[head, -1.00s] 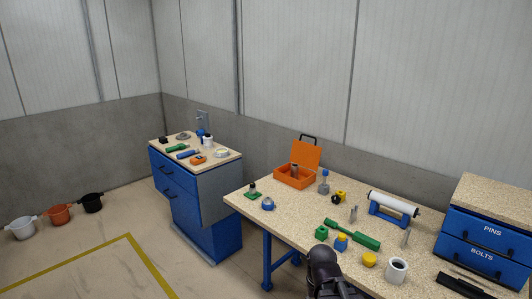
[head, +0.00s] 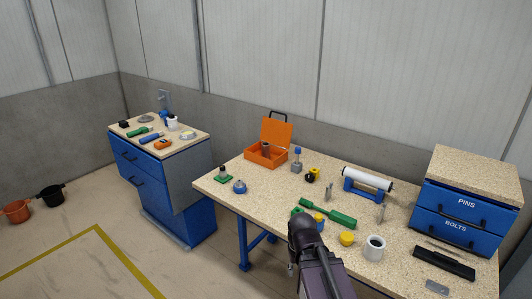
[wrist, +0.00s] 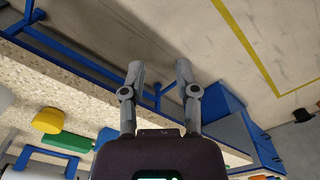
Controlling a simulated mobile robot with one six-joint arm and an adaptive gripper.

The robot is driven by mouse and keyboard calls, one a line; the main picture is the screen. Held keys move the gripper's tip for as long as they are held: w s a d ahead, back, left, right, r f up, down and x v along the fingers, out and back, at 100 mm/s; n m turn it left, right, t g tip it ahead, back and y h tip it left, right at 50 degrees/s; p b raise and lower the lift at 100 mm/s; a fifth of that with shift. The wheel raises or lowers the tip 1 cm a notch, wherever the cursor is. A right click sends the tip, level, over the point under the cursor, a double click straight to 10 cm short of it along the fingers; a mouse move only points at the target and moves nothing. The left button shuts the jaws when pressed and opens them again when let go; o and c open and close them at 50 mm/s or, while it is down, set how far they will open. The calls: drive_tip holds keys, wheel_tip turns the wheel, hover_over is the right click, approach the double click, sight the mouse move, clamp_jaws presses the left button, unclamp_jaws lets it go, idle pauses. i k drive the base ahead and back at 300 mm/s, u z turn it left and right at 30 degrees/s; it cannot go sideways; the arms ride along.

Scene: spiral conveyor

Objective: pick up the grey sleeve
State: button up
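A grey cylinder (head: 265,147), which looks like the grey sleeve, stands in the open orange box (head: 277,133) at the back left of the bench; its lower part is hidden by the box wall. In the head view my dark arm rises at the bench front and the fingers are not clear.
On the bench (head: 232,208) are a green tool (head: 341,219), a yellow knob (head: 347,238), a white cup-like ring (head: 374,248), a white roller on a blue stand (head: 367,180) and a blue drawer unit (head: 465,212). A blue cabinet (head: 180,192) stands left, beyond a gap.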

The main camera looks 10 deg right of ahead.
sight(266, 151)
drive_tip(key=u, duration=0.05)
drive_tip(key=k, duration=0.65)
drive_tip(key=u, duration=0.45)
drive_tip(key=i, duration=1.7)
drive_tip(key=z, duration=0.5)
drive_tip(key=i, duration=0.6)
drive_tip(key=z, duration=0.3)
